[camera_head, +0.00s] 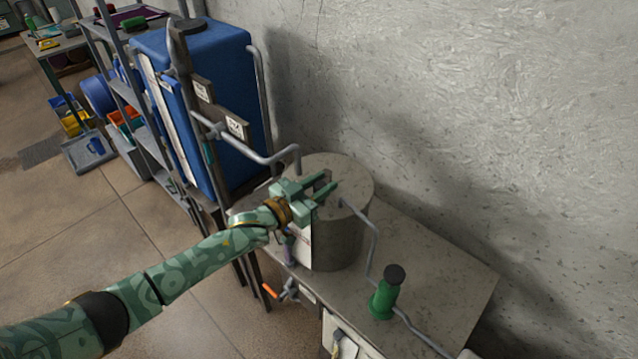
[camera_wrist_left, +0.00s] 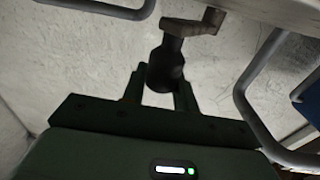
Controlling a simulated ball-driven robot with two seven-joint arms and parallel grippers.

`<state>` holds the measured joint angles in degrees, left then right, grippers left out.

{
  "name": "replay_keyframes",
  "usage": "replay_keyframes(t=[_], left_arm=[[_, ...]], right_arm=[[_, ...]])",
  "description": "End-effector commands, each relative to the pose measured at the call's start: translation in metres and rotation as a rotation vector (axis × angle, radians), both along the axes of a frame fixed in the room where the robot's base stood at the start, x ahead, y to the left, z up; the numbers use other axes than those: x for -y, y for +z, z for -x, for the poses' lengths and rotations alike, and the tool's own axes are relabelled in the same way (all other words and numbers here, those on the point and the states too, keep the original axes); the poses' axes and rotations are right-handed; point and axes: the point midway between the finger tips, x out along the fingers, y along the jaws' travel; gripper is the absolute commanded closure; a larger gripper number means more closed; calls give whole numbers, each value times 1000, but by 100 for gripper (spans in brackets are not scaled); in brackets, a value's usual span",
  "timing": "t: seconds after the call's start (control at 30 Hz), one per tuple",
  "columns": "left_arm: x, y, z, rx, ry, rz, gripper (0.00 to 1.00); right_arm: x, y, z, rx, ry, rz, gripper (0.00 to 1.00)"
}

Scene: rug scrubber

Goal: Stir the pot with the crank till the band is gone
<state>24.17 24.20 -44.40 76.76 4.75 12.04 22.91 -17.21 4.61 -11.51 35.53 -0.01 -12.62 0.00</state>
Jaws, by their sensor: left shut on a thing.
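A grey, speckled round pot (camera_head: 343,235) stands on a bench against the wall. My left gripper (camera_head: 327,186) is over the pot's top, reaching in from the left. In the left wrist view its fingers (camera_wrist_left: 160,92) are shut around the dark crank handle (camera_wrist_left: 166,62). A short grey-brown crank arm (camera_wrist_left: 193,26) joins the upper end of the handle. In the head view the gripper mostly hides the crank. I cannot make out a band on the pot. My right gripper is not in view.
A green bottle-like thing with a dark cap (camera_head: 385,292) stands on the bench (camera_head: 446,270), by a bent grey pipe (camera_head: 374,245). A large blue tank (camera_head: 225,100) is behind left of the pot. The rough wall (camera_head: 480,110) closes off the back.

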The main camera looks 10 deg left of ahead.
Motion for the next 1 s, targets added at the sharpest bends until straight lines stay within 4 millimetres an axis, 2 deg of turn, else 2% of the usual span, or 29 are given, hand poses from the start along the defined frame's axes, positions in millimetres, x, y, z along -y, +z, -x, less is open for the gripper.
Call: replay_keyframes(t=[0.1,0.13,0.2,0.57,0.77,1.0], left_arm=[[1,-2,1,-3,-2,0,100],[1,-2,1,-3,-2,0,66],[1,-2,1,-3,-1,0,51],[-4,-2,5,-3,1,-1,51],[-28,-4,36,-5,1,-4,51],[-66,-5,90,-6,-1,-4,51]], right_arm=[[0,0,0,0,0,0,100],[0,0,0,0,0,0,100],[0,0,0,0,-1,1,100],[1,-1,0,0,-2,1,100],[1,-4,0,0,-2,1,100],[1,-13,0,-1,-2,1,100]])
